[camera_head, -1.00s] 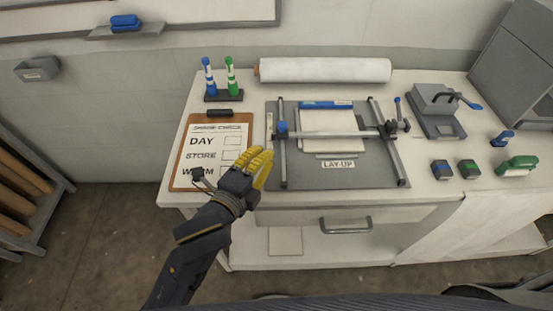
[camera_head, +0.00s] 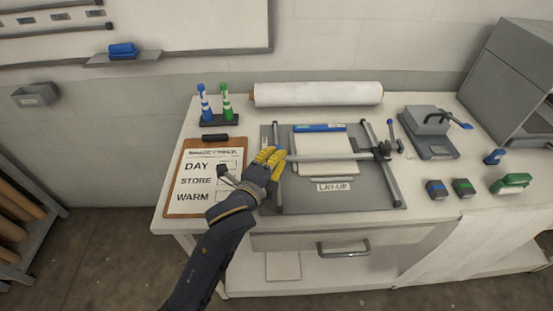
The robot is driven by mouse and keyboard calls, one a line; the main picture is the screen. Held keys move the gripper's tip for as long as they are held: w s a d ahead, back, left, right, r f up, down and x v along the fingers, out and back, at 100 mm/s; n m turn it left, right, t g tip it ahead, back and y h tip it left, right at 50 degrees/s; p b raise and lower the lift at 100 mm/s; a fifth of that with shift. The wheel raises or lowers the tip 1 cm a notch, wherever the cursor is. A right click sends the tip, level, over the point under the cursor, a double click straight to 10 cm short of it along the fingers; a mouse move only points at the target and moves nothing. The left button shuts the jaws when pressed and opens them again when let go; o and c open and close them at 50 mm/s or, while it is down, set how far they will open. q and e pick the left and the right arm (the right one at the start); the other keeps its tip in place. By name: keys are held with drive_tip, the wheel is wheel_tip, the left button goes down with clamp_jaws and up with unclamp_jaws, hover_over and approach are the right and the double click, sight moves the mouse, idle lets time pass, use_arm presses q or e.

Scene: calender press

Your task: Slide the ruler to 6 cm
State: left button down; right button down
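The ruler appears to be the grey crossbar (camera_head: 325,157) spanning the two rails of the lay-up board (camera_head: 300,203). It lies across a white sheet (camera_head: 325,170). Its right end meets a dark clamp (camera_head: 381,151) on the right rail (camera_head: 389,180). The yellow fingers are at the left rail (camera_head: 278,190), at or against that end. I cannot tell whether they close on it. No scale marks are readable. My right gripper is not in view.
A clipboard (camera_head: 176,198) lies left of the board. A marker stand (camera_head: 219,121) and a white roll (camera_head: 318,94) are behind. A grey lever device (camera_head: 429,145) and small blue and green items stand right. A drawer handle (camera_head: 343,249) is below the front edge.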

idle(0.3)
use_arm(q)
drive_tip(key=shift+w+d, duration=0.15)
drive_tip(key=shift+w, duration=0.5)
drive_tip(key=shift+s, duration=0.1)
